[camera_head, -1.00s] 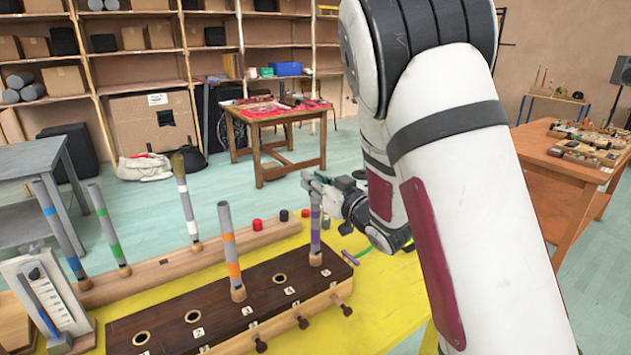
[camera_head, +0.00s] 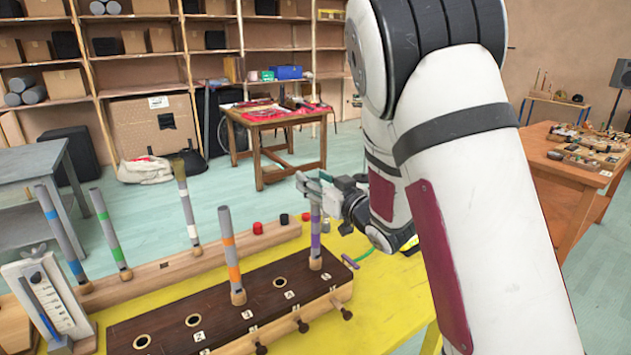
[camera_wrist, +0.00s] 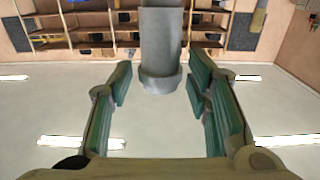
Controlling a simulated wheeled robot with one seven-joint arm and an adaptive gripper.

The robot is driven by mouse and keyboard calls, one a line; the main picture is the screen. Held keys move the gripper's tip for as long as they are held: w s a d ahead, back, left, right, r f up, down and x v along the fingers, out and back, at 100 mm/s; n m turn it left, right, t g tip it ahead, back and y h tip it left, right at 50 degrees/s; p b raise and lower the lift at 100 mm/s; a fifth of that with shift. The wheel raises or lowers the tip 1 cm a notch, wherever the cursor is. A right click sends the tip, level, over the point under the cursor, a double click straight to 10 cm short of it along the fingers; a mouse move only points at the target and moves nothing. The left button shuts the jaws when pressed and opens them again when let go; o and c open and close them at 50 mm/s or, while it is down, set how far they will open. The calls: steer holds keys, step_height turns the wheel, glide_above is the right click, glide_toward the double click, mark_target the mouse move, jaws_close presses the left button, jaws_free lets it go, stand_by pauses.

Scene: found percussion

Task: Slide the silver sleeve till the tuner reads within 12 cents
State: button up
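A grey tube with a purple band (camera_head: 315,240) stands upright in the far right hole of a dark wooden block. My gripper (camera_head: 314,190) is at its upper end, with the fingers around the top. In the wrist view the grey tube (camera_wrist: 161,40) hangs between the green finger pads, with gaps on both sides, so my gripper is open. A wider grey collar (camera_wrist: 161,82) at the tube's end looks like the silver sleeve. A white panel with a scale (camera_head: 47,295) at the left may be the tuner; its reading is too small to tell.
An orange-banded tube (camera_head: 231,255) stands in the same dark block (camera_head: 215,308), which has open holes and front pegs. Several banded tubes stand in a pale wooden rail (camera_head: 150,270) behind.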

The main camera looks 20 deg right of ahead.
steer(key=s+d+r+m+g+h, duration=0.1)
steer(key=s+d+g+h, duration=0.2)
steer(key=s, duration=0.4)
steer(key=s+d+r+m+h, duration=0.1)
steer(key=s+d+m+h, duration=0.2)
steer(key=s, duration=0.4)
steer(key=s+a+g, duration=0.2)
steer(key=s+g, duration=0.1)
steer(key=s, duration=0.6)
steer(key=s+a+g, duration=0.1)
steer(key=s+g, duration=0.2)
steer(key=s, duration=0.6)
steer(key=s+a+r+g, duration=0.1)
steer(key=s+g, duration=0.3)
steer(key=s, duration=0.5)
steer(key=shift+s+a, duration=0.3)
steer(key=shift+a, duration=0.55)
stand_by(3.1)
